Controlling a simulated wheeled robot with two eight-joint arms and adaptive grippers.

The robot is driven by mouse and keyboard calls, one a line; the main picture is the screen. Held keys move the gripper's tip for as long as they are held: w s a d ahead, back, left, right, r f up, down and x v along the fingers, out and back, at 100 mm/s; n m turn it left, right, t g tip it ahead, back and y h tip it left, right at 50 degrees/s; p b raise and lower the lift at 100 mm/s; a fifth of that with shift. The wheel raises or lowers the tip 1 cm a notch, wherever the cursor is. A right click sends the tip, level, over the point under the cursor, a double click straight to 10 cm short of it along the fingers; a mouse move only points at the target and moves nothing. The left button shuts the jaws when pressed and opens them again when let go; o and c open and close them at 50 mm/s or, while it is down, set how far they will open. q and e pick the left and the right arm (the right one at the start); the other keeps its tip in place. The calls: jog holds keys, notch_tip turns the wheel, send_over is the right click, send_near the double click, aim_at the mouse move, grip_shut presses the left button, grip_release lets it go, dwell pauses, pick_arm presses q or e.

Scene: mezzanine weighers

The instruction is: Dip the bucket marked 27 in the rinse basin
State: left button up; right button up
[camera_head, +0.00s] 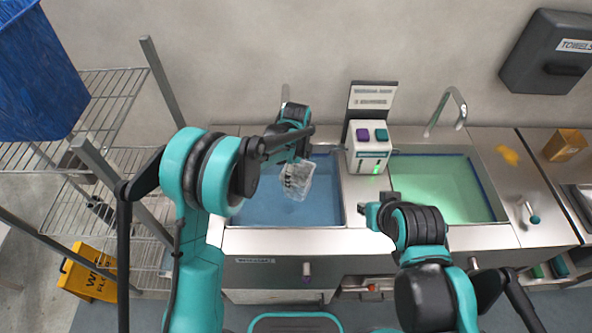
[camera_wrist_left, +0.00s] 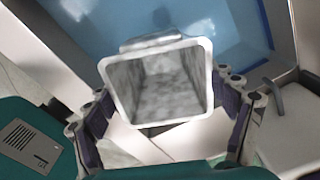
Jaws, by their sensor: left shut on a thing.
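My left gripper (camera_head: 296,158) is shut on a pale, see-through bucket (camera_head: 298,182) with dark markings too small to read as a number. The bucket is over the left basin (camera_head: 250,212), which holds blue liquid; whether it touches the liquid I cannot tell. In the left wrist view the bucket (camera_wrist_left: 158,84) has a square open mouth, looks empty inside, and sits between the two fingers. A second basin (camera_head: 485,172) with green liquid is to the right. The label under the left basin is not readable. My right gripper (camera_head: 382,212) is near the counter front between the basins, its jaws unclear.
A white dispenser box (camera_head: 368,158) with purple and teal buttons stands between the basins. Taps rise behind both basins. A wire rack (camera_head: 105,120) with a blue bin (camera_head: 38,75) is at left. A yellow floor sign (camera_head: 88,272) stands below it. A towel dispenser (camera_head: 540,62) hangs at right.

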pick_arm(q)
notch_tip(320, 180, down, 18)
jog(key=b, duration=1.3)
jog(key=shift+r+b, duration=0.25)
jog(key=shift+b, duration=0.05)
dwell(1.7)
notch_tip(320, 180, up, 23)
jog(key=p, duration=1.4)
dwell(0.4)
dwell(1.2)
